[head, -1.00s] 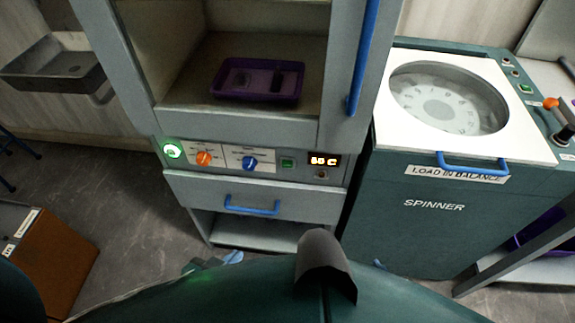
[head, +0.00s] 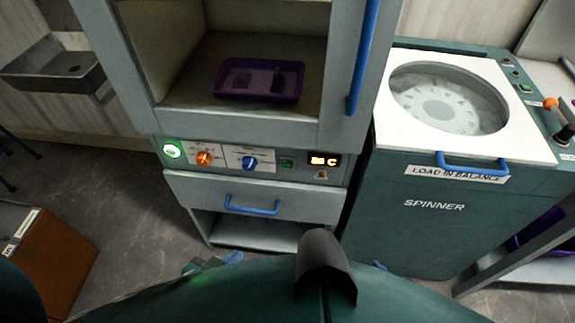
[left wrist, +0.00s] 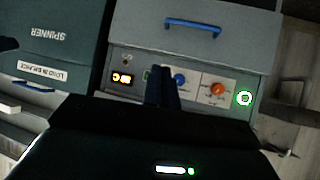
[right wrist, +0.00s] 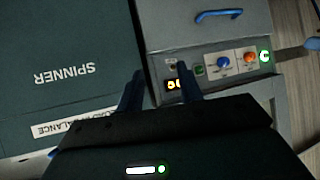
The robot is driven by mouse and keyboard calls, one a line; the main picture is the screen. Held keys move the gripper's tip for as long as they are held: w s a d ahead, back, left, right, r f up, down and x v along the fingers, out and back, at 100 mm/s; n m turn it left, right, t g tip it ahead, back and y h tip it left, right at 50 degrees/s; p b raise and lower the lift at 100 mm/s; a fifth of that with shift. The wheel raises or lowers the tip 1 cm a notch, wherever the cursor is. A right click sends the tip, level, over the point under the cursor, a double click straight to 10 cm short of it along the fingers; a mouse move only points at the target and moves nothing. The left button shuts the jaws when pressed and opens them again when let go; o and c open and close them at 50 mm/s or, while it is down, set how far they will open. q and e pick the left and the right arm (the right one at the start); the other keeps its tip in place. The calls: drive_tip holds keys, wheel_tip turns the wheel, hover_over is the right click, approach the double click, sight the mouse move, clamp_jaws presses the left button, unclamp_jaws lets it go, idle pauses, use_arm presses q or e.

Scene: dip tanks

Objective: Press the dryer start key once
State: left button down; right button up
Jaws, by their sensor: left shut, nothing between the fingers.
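The dryer is a grey cabinet with a control panel (head: 212,168). On the panel are a lit green round button (head: 172,150), an orange knob (head: 204,158), a blue knob (head: 249,163), a small green square key (head: 287,163) and a lit display (head: 324,160). Lettering is too small to read. My left gripper (head: 233,257) shows low in the head view, below and apart from the panel. In the left wrist view its shut fingers (left wrist: 163,88) partly cover the green key. My right gripper (right wrist: 160,84) is open and empty; its blue tip (head: 380,265) shows before the spinner.
A purple tray (head: 225,92) sits inside the cabinet. A blue drawer handle (head: 252,206) juts out below the panel. The spinner (head: 420,225) stands close on the right. A brown box (head: 62,262) is on the floor at left, with open floor between.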

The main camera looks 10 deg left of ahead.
sight(287, 164)
use_arm(q)
drive_tip(key=w+d+m+h, duration=0.1)
drive_tip(key=w+d, duration=0.3)
drive_tip(key=w, duration=0.3)
drive_tip(key=w+d+m+g+h+p, duration=0.1)
drive_tip(key=w+d+m, duration=0.1)
drive_tip(key=w, duration=0.6)
drive_tip(key=shift+d+f+g, duration=0.3)
drive_tip(key=shift+d+f, duration=0.05)
drive_tip(key=shift+d, duration=0.5)
use_arm(e)
drive_tip(key=shift+s+d, duration=0.15)
drive_tip(key=shift+d, duration=0.15)
